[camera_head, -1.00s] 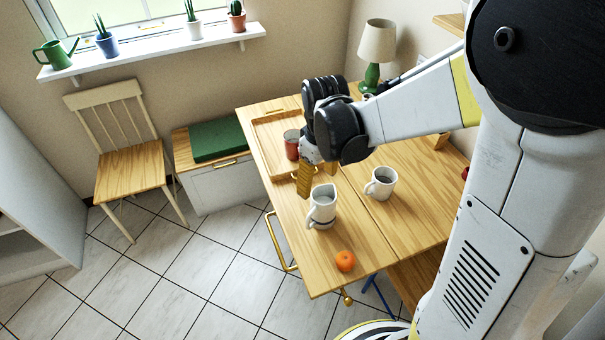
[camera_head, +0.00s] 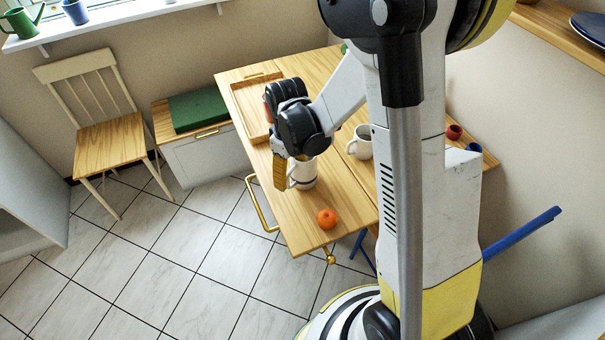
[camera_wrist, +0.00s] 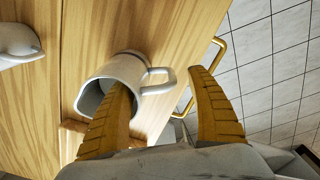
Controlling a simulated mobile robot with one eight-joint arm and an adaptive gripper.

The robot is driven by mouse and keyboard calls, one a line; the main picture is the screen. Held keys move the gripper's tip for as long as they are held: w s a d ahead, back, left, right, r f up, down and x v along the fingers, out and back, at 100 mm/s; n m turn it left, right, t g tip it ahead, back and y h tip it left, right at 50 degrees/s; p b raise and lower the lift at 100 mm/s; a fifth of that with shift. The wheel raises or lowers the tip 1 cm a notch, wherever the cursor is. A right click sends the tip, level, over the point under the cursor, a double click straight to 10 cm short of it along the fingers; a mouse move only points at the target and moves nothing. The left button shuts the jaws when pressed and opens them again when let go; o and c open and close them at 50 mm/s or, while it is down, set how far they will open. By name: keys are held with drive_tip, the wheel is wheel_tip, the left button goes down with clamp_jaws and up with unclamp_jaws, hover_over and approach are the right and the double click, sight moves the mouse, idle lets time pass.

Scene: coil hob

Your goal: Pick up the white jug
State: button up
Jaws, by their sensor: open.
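The white jug (camera_head: 306,176) stands on the wooden table, partly hidden behind my gripper (camera_head: 279,170) in the head view. In the wrist view the jug (camera_wrist: 127,70) shows its open mouth, and its handle points right. My gripper (camera_wrist: 160,80) is open and empty. In that view its left finger overlaps the jug's mouth and its right finger is beyond the handle, so the handle appears between them. I cannot tell whether the left finger is inside the jug or only above it.
A white mug (camera_head: 361,143) stands right of the jug, and an orange (camera_head: 327,218) lies near the table's front edge. A wooden tray (camera_head: 245,101) is farther back, with a red cup (camera_head: 267,106) mostly hidden by my gripper. A gold rail (camera_head: 258,205) runs along the table's left side.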

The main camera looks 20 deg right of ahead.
drive_tip(key=shift+f, duration=0.5)
drive_tip(key=shift+r, duration=0.1)
drive_tip(key=c, duration=1.4)
drive_tip(key=shift+c, duration=0.2)
drive_tip(key=shift+r, duration=0.15)
